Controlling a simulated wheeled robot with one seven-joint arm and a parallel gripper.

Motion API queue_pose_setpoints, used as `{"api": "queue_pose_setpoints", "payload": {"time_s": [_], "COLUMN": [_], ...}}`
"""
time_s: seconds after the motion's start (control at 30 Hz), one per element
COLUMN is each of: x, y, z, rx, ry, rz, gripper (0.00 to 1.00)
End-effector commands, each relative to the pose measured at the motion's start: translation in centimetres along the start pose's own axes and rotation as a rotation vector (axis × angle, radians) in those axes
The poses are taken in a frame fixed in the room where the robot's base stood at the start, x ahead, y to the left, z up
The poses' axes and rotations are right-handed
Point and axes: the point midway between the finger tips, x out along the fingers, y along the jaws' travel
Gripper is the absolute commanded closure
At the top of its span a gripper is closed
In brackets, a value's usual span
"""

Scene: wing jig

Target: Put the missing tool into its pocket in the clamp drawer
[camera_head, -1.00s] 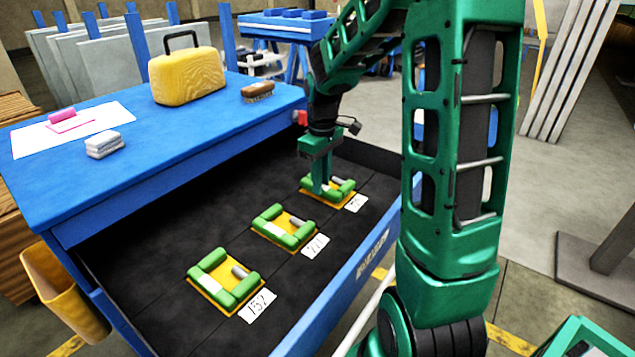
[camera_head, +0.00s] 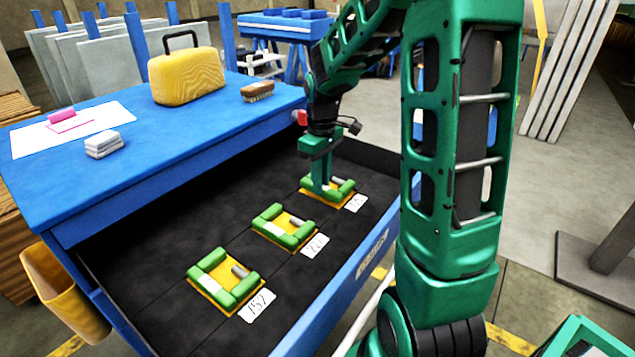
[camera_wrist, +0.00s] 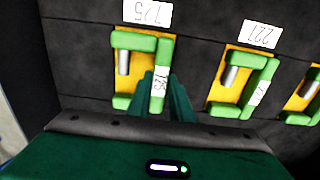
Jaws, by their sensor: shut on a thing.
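A green clamp (camera_head: 343,189) with a grey screw lies flat at the far yellow pocket (camera_wrist: 137,71) of the black-lined drawer (camera_head: 185,300). In the wrist view its white label and the card (camera_wrist: 148,13) beside the pocket both read 725. My gripper (camera_head: 321,188) points down and is shut on this clamp's long bar; its fingers also show in the wrist view (camera_wrist: 164,88). The clamp looks level within the yellow area, but I cannot tell whether it is fully seated. Two more green clamps lie in the middle pocket (camera_head: 292,230) and near pocket (camera_head: 226,284).
The blue bench top (camera_head: 185,122) beside the drawer holds a yellow case (camera_head: 187,77), a brush (camera_head: 257,92), a grey-white block (camera_head: 104,145) and a paper with a pink item. White number cards (camera_head: 315,245) lie beside the pockets. The drawer's front wall (camera_head: 345,290) is close to my arm.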

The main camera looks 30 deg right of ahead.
Motion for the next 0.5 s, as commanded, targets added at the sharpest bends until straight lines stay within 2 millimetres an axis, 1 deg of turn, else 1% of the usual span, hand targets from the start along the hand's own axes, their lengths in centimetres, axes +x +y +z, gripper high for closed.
{"api": "queue_pose_setpoints", "payload": {"time_s": [0.5], "x": [0.66], "y": [0.03], "z": [-0.02], "rx": [0.000], "ry": [0.001], "rz": [0.000], "gripper": [1.00]}}
